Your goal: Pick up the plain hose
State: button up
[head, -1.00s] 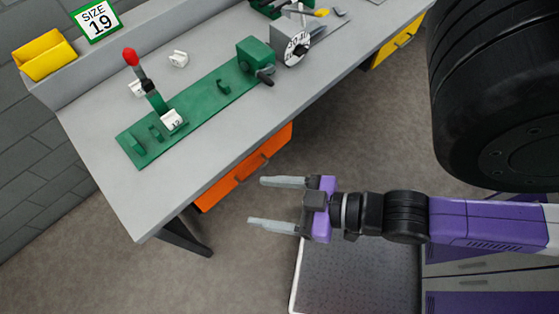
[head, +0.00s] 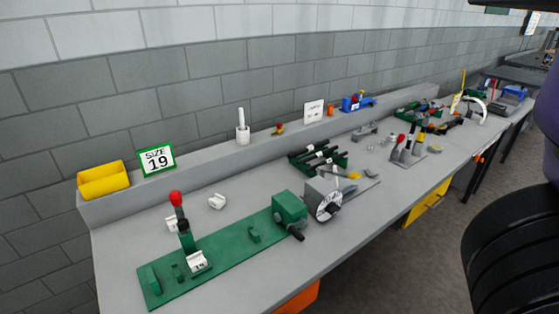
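Several short black hose-like pieces (head: 320,152) lie in a green rack (head: 341,166) near the middle of the bench, against the back ledge. Some show pale marks or ends; they are too small for me to tell which one is plain. My gripper is outside the current head view, so its distance to the rack and its state do not show.
A green crimping base (head: 215,257) with a red-knobbed lever (head: 176,198) fills the near left bench. A grey dial device (head: 325,200) stands right of it, in front of the rack. A size 19 sign (head: 157,159) and yellow bin (head: 103,179) stand on the ledge.

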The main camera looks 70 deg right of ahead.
aim_at(307, 149)
jog(key=z, duration=1.85)
